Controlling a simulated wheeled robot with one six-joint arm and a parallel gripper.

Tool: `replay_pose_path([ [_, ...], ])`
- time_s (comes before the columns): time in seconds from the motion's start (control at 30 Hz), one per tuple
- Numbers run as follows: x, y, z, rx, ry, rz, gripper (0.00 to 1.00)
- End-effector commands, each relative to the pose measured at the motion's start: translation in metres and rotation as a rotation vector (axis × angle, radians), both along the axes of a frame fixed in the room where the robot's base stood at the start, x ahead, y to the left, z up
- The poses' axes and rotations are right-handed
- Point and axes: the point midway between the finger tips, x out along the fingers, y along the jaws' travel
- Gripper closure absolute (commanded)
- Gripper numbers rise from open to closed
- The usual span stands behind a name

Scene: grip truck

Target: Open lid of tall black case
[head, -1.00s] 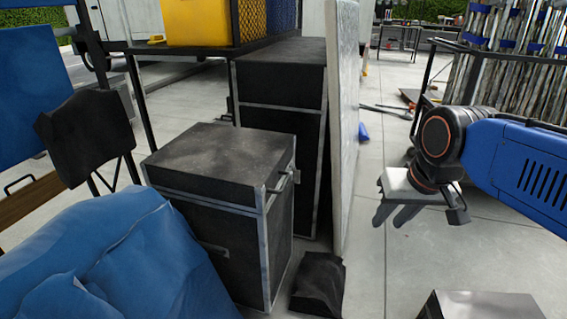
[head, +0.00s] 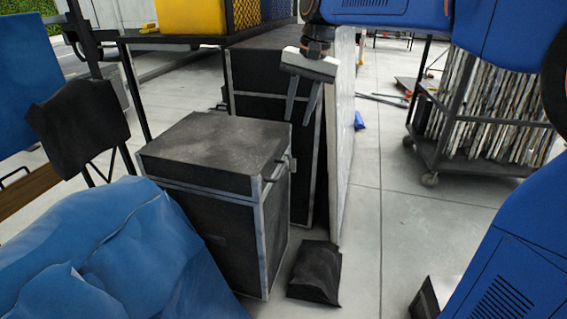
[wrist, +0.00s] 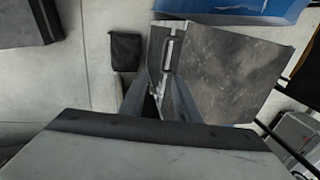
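A black case (head: 225,235) with metal edges stands upright on the floor, its dark lid (head: 215,150) shut. A metal handle or latch (head: 277,170) sticks out at its right side. In the wrist view the lid top (wrist: 225,75) and the handle (wrist: 170,48) show from above. A second, taller black case (head: 270,75) stands behind it, partly hidden by my gripper. My gripper (head: 299,121) is open and empty, fingers pointing down, above and behind the handle in the head view. In the wrist view its fingers (wrist: 155,88) are apart near the handle side, touching nothing that I can make out.
A small black bag (head: 315,272) lies on the floor right of the case. A blue tarp-covered heap (head: 110,245) is at front left. A pale upright panel (head: 343,130) stands right of the taller case. A wheeled rack (head: 480,110) stands at right; the floor (head: 400,210) between is clear.

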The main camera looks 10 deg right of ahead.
Motion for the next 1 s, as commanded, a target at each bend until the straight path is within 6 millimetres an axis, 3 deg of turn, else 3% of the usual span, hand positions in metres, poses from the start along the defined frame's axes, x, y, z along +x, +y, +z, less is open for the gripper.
replay_pose_path([
  [0.27, 0.007, 0.008, -0.011, 0.003, 0.012, -0.007, 0.7],
  [1.0, 0.016, 0.031, -0.135, 0.002, 0.014, -0.007, 0.7],
])
